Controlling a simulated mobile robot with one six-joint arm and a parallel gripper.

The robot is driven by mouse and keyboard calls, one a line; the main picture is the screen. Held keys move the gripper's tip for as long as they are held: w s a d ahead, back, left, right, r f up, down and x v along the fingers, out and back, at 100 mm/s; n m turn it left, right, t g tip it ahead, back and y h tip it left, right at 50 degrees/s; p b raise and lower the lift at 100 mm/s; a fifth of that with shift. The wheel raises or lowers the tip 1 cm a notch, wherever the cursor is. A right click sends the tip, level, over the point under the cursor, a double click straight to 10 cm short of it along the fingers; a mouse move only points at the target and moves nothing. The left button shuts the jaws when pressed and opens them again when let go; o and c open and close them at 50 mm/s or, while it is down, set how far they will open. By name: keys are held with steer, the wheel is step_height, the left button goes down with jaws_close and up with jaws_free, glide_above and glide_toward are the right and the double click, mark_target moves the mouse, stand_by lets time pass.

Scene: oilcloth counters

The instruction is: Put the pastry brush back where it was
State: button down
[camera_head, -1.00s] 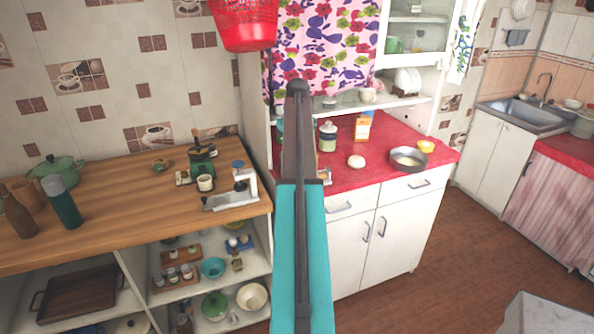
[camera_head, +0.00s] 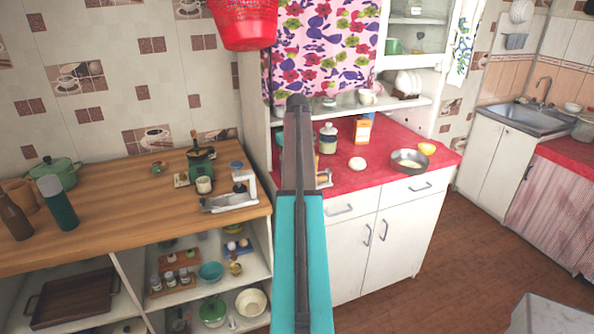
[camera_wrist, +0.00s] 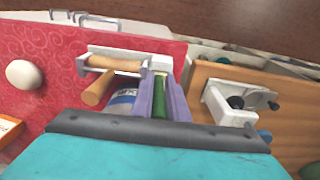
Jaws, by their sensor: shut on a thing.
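My gripper (camera_wrist: 161,88) shows in the wrist view, its two grey-purple fingers closed around a narrow green piece with a pale end. This looks like the handle of the pastry brush (camera_wrist: 160,104), though most of it is hidden. The gripper is over the seam between the red counter (camera_wrist: 50,48) and the wooden counter (camera_wrist: 205,80). In the head view, my arm hides the gripper and the brush. I cannot tell whether the brush touches a surface.
A wooden roller piece (camera_wrist: 115,62) on a white stand and a labelled jar (camera_wrist: 124,100) are left of the fingers. A white scale-like device (camera_wrist: 228,106) is to the right. In the head view, an egg-like white ball (camera_head: 357,164) and a pan (camera_head: 409,160) stand on the red counter.

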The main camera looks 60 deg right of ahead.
steer(key=shift+f, duration=0.55)
steer(key=c, duration=1.7)
jaws_free()
steer(key=shift+r, duration=0.15)
steer(key=shift+r, duration=0.55)
steer(key=r+p, duration=0.2)
steer(key=r, duration=0.2)
steer(key=r+p, duration=0.2)
steer(key=r, duration=0.2)
steer(key=r+p, duration=0.2)
steer(key=r, duration=0.1)
steer(key=shift+s+a+r+p, duration=0.25)
steer(key=shift+s+r+p, duration=0.05)
steer(key=shift+s+r, duration=0.1)
